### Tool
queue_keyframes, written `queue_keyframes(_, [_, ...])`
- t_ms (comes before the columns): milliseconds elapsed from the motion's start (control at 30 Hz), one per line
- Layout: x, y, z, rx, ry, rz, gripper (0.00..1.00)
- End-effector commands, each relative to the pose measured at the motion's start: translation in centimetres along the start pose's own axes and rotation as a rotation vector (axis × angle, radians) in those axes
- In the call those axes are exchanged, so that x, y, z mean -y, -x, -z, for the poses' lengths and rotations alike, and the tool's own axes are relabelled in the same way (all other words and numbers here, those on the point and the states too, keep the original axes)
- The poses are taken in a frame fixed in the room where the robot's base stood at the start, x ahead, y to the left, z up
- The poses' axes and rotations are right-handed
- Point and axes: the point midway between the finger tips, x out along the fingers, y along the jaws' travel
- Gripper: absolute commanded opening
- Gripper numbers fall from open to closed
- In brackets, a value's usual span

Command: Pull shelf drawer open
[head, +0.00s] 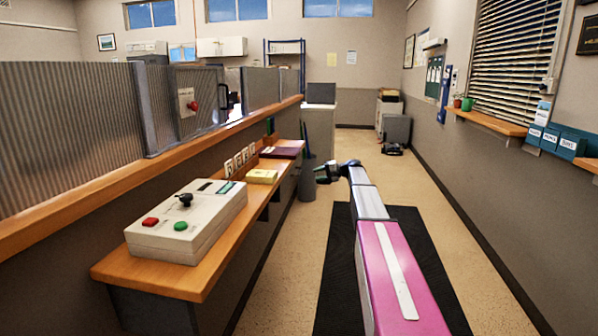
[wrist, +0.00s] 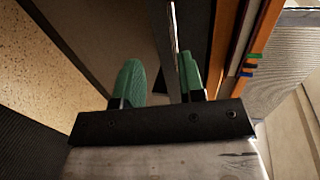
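The wooden shelf (head: 215,262) runs along the counter wall on the left in the head view. I cannot make out the drawer's outline or handle clearly in the head view. My gripper (head: 323,174) is at the end of my outstretched arm, over the aisle and to the right of the shelf's far part. In the wrist view my gripper (wrist: 160,82) has its two green fingers apart. A thin, pale upright bar (wrist: 175,45) shows between them, closer to the right finger. I cannot tell whether the bar is the drawer's handle or whether a finger touches it.
A control box (head: 185,220) with a joystick and buttons stands on the near shelf. A yellow block (head: 262,177) and a dark red book (head: 281,153) lie farther along. A grey bin (head: 306,182) stands past the shelf. The aisle floor with its dark mat (head: 340,270) is clear.

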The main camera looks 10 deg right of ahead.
Motion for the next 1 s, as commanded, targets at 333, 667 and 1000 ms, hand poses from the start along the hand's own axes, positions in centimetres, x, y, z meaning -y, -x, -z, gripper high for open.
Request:
queue_keyframes(333, [1.4, -1.4, 1.4, -0.001, 0.003, 0.044, 0.36])
queue_keyframes(667, [1.7, -7.2, 1.4, -0.001, 0.004, 0.043, 0.36])
queue_keyframes(1000, [1.7, -9.9, 1.4, -0.003, 0.004, 0.042, 0.36])
